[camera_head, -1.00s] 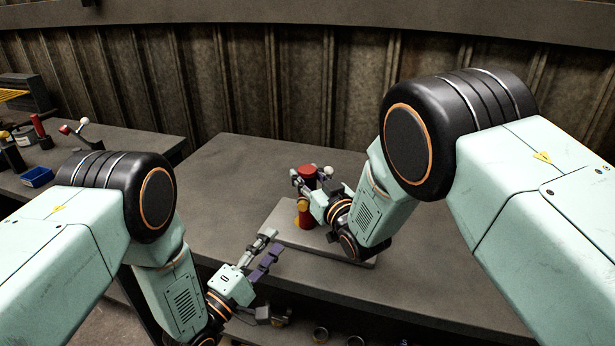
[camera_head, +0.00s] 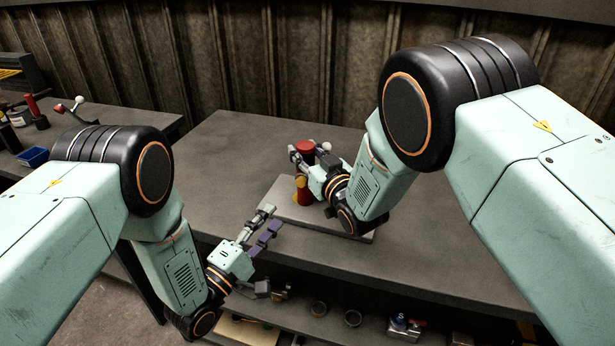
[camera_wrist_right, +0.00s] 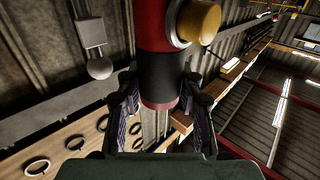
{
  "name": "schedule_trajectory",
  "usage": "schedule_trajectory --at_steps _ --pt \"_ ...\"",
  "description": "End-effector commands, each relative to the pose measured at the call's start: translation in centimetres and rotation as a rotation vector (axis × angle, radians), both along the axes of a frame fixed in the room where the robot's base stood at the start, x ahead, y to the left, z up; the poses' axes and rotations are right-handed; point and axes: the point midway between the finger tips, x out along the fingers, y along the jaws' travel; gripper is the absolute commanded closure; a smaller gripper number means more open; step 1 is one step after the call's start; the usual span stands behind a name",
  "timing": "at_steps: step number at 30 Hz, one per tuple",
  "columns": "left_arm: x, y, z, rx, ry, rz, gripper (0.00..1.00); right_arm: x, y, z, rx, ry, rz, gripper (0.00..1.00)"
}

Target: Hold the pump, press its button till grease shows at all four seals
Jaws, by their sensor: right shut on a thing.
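The pump (camera_head: 305,147) is a red upright cylinder with a yellow button (camera_head: 300,183) low on its side. It stands on or just above a pale grey slab on the bench; I cannot tell which. My right gripper (camera_head: 306,166) is shut on the pump's middle. In the right wrist view, its fingers (camera_wrist_right: 162,115) flank the pump's black band (camera_wrist_right: 160,75), and the yellow button (camera_wrist_right: 198,22) sticks out on the red part. My left gripper (camera_head: 270,219) is open and empty, in front of the slab and apart from the pump. I cannot make out grease.
The slab (camera_head: 340,226) lies on the grey bench (camera_head: 235,150). A white ball (camera_head: 326,146) is close behind the right gripper. Several dark rings (camera_wrist_right: 75,143) show in the right wrist view. A side table holds a blue bin (camera_head: 33,156).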

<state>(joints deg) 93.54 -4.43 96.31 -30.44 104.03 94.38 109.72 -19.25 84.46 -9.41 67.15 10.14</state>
Motion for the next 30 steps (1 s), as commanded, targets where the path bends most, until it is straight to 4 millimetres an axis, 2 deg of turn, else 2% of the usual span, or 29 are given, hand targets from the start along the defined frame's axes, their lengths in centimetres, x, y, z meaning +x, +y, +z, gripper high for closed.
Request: schedule_trajectory --at_steps 1,30 --pt "0.00 0.00 -0.09 0.000 0.000 0.000 0.62 -0.19 0.01 -0.71 -0.005 0.015 0.000 1.00" --pt "0.00 0.01 -0.68 0.000 0.000 0.000 0.62 0.59 0.42 -0.66 -0.005 0.013 0.001 1.00"
